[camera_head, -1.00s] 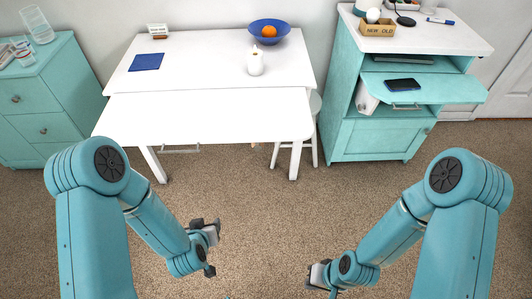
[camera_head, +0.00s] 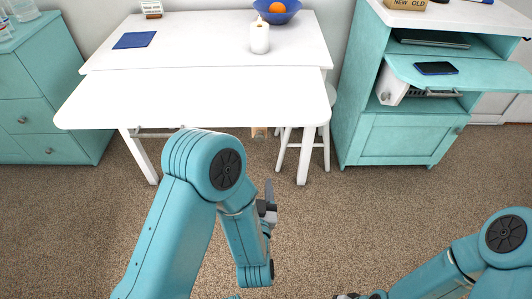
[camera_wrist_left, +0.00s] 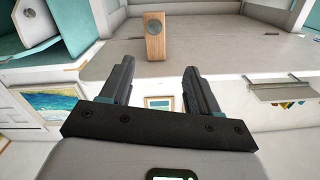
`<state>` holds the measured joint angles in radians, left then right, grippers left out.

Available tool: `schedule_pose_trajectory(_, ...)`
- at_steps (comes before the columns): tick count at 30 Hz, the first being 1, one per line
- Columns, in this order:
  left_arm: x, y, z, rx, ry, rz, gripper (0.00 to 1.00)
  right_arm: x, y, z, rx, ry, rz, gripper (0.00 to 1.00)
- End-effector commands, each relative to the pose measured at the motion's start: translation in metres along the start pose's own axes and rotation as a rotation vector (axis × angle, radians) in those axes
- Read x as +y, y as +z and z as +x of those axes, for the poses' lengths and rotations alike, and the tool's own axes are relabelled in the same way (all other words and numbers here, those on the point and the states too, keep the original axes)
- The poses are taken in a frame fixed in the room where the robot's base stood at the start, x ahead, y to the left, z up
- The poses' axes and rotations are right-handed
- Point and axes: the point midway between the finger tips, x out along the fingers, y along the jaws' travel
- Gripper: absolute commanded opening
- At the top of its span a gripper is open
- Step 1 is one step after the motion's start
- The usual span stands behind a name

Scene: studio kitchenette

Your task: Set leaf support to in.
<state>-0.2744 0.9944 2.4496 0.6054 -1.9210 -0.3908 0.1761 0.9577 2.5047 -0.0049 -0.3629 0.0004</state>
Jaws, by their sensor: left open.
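The white table has its front leaf (camera_head: 200,103) raised level. A small wooden block, seemingly the leaf support (camera_head: 259,133), shows just under the leaf's front edge. In the left wrist view the wooden block (camera_wrist_left: 154,37) has a round grey disc on its face. It lies beyond my left gripper (camera_wrist_left: 158,72), between the lines of the two fingers and apart from them. My left gripper (camera_head: 268,203) is open and empty, in front of the leaf and below it. My right gripper (camera_head: 350,296) is cut off by the bottom edge, so its jaws cannot be read.
A white stool (camera_head: 304,150) stands by the table's right leg. A teal cabinet (camera_head: 400,138) with a pulled-out shelf is at the right, and a teal drawer unit (camera_head: 48,115) at the left. A white candle (camera_head: 260,38) and blue bowl (camera_head: 285,14) stand on the table. Carpet in front is clear.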

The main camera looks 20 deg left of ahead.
Motion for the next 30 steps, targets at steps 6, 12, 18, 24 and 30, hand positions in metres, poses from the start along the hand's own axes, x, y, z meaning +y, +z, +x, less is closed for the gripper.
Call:
schedule_pose_trajectory(6,0.011,0.009,-0.001,0.014,0.021,-0.005,0.61,0.005,0.0,0.014,0.0,0.0,0.0,0.0)
schedule_pose_trajectory(12,0.011,0.007,0.033,0.014,0.016,-0.008,0.61,0.005,0.0,0.015,0.0,0.0,0.0,0.0)
schedule_pose_trajectory(18,0.012,0.007,0.083,0.016,0.019,-0.006,0.61,0.007,-0.001,0.019,0.0,0.0,0.0,0.0)
schedule_pose_trajectory(24,0.015,0.006,0.128,0.016,0.022,-0.005,0.61,0.009,-0.001,0.024,0.0,0.0,0.0,0.0)
schedule_pose_trajectory(30,0.017,0.006,0.154,0.014,0.025,-0.003,0.61,0.009,-0.001,0.026,0.0,0.0,0.0,0.0)
